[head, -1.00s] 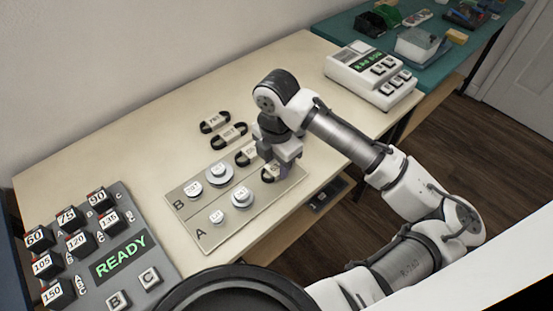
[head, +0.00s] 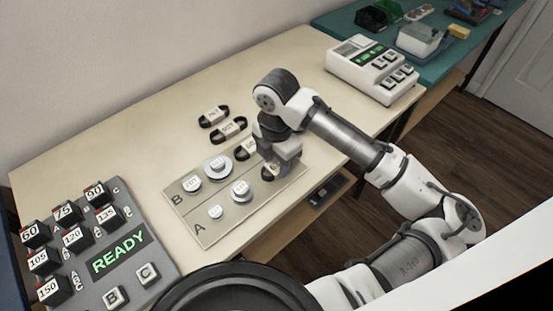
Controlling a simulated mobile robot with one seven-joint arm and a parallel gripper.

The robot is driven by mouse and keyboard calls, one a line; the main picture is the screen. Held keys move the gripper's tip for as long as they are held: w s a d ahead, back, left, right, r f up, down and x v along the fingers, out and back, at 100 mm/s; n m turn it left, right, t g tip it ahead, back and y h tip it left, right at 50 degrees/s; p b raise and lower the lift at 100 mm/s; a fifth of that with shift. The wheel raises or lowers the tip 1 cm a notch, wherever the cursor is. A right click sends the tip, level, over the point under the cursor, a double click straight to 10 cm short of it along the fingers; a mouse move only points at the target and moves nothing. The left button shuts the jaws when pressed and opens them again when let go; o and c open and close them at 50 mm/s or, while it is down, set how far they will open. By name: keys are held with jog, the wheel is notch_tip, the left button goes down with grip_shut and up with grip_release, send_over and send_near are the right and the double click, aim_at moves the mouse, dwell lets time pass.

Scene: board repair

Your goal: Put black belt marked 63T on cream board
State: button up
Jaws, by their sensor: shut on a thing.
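My gripper (head: 280,166) is over the right end of a pale board (head: 238,221) marked A and B. It is shut on a black belt (head: 268,173) with a light label, at or just above the board's surface; I cannot tell whether it touches. The label is too small to read and partly hidden by the gripper. Another black belt (head: 243,152) lies close to the left of the gripper, near the board's back edge. The board carries white round pulleys: two in row B (head: 191,184) and two in row A (head: 240,191).
Two more labelled black belts lie on the cream table behind the board, one farther back (head: 213,117) and one nearer (head: 229,130). A grey panel reading READY (head: 119,255) stands at left. A white keyed device (head: 372,70) stands at the table's back right. Clear table lies between.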

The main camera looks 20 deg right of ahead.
aim_at(277, 165)
jog(key=shift+f, duration=0.25)
jog(key=o, duration=1.1)
jog(key=shift+c, duration=0.2)
jog(key=shift+r, duration=0.1)
notch_tip(277, 165, up, 14)
jog(key=shift+f, duration=0.2)
